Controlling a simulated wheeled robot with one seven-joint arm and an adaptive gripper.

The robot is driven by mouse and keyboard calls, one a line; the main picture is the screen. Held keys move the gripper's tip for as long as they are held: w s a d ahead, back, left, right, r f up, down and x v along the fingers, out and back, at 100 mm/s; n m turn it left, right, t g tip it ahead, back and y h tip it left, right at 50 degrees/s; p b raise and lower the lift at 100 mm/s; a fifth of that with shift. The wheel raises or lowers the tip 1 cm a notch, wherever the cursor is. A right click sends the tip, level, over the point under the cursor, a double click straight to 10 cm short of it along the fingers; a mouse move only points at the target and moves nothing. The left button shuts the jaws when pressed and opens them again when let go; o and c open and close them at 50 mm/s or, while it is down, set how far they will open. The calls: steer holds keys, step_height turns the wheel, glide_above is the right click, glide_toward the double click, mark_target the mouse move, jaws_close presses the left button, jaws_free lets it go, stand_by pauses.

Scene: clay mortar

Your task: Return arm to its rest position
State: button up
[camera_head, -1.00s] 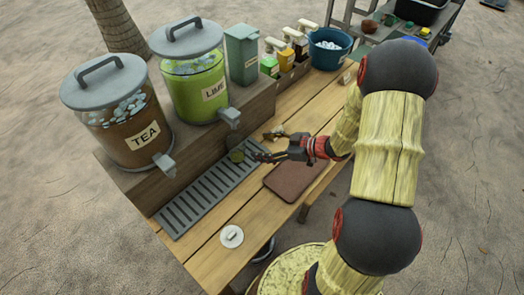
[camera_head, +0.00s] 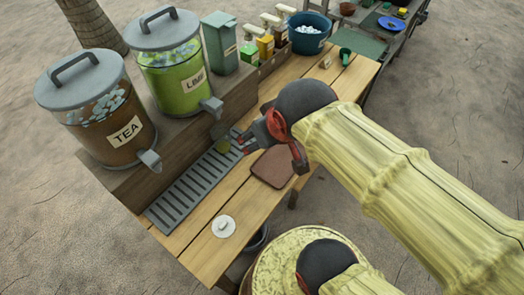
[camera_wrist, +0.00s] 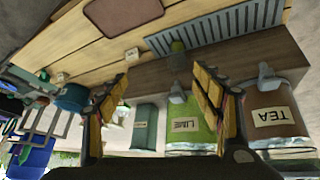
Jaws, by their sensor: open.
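My gripper (camera_head: 245,138) is open and empty, above the wooden counter (camera_head: 215,258) and to the right of the drip tray (camera_head: 180,198). A clear cup with something green in it (camera_head: 222,143) stands at the tray's far end, below the tap of the lime dispenser. The cup shows blurred in the wrist view (camera_wrist: 178,48), beyond the spread fingers (camera_wrist: 165,88). Nothing lies between the fingers. My arm reaches across the right side of the head view and hides part of the counter.
The tea dispenser (camera_head: 95,120) and lime dispenser (camera_head: 178,80) stand on a raised shelf at left. A teal canister (camera_head: 220,45), several pump bottles and a blue ice bucket (camera_head: 308,35) stand farther back. A brown mat (camera_head: 271,168) and a white disc (camera_head: 222,227) lie on the counter.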

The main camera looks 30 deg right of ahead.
steer(key=shift+g+y, duration=0.4)
steer(key=shift+y, duration=0.2)
steer(key=s+a, duration=0.1)
steer(key=s, duration=0.1)
steer(key=s+a, duration=0.2)
steer(key=shift+f, duration=0.1)
